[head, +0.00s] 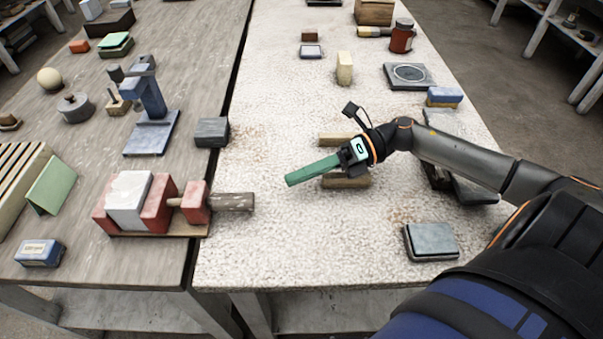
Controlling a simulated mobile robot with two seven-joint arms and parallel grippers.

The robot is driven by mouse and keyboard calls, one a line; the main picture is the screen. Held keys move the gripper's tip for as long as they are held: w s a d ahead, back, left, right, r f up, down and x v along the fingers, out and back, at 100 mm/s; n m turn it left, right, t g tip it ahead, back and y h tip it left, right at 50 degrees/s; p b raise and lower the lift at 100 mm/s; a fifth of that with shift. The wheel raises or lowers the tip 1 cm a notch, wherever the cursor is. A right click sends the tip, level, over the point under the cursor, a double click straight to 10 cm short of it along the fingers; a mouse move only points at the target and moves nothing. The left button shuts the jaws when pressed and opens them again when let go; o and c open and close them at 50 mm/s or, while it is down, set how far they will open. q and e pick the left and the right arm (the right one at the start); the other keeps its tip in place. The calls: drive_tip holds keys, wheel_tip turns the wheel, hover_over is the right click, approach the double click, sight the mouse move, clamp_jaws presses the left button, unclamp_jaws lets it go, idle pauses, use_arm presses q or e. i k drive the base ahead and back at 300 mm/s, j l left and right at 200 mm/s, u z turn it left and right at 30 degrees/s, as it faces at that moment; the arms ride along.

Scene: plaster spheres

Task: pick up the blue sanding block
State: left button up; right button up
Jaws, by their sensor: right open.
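A blue block with a tan lower layer (444,95) lies at the right edge of the pale table, beyond my right arm. Another blue block with a pale label on top (40,253) lies at the front left of the wooden table. I cannot tell for certain which is the sanding block. My right gripper (345,158) is open over the middle of the pale table, apart from both blue blocks. A green bar (311,170) extends left from its fingers; I cannot tell whether they touch. My left gripper is not in view.
Wooden blocks (346,181) lie under my right gripper. A grey block (431,240) sits at the front right. A red and white vise-like piece (130,202) and a blue stand (150,130) occupy the wooden table. The pale table's front left is clear.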

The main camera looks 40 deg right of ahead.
sight(46, 254)
drive_tip(key=k, duration=1)
